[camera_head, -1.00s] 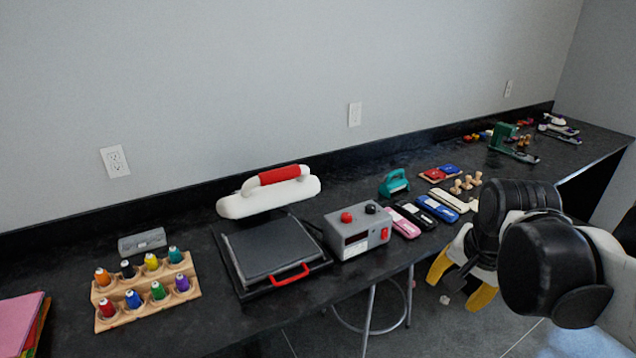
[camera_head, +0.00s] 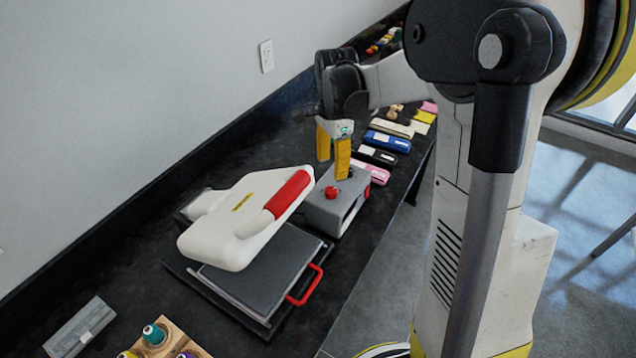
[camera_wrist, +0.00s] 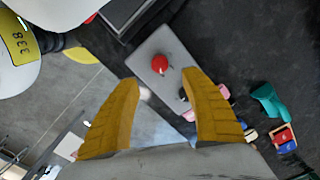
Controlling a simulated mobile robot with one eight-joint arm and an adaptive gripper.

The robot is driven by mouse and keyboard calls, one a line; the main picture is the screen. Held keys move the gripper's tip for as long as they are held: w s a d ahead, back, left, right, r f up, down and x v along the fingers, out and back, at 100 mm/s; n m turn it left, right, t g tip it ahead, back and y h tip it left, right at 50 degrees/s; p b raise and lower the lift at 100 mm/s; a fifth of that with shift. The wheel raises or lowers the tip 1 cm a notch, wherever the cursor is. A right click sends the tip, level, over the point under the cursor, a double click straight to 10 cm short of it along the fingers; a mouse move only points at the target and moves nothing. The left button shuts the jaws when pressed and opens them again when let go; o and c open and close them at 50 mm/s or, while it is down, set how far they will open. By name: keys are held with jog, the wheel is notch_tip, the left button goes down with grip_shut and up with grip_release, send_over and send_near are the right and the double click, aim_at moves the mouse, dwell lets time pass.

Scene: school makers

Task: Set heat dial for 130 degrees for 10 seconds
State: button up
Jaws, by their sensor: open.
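The grey control box (camera_head: 325,214) stands on the black counter beside the heat press (camera_head: 245,225). On its top a red knob (camera_head: 332,192) shows clearly; it also shows in the wrist view (camera_wrist: 160,62). A black knob (camera_wrist: 183,95) shows beside the right finger in the wrist view and is mostly hidden behind a finger in the head view. My gripper (camera_head: 333,158) is open and empty, its yellow fingers pointing down above the far end of the box. I cannot tell whether a fingertip touches the box. The dial readings are too small to read.
The press's white upper arm with its red handle (camera_head: 288,195) is raised next to the box. Blue (camera_head: 387,141), black and pink cases lie beyond the box. A teal tool (camera_wrist: 268,100) lies nearby. The wall borders the counter's left side.

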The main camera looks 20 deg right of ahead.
aim_at(331, 190)
notch_tip(331, 190, down, 9)
jog(key=b, duration=0.3)
jog(key=shift+f, duration=0.2)
grip_shut()
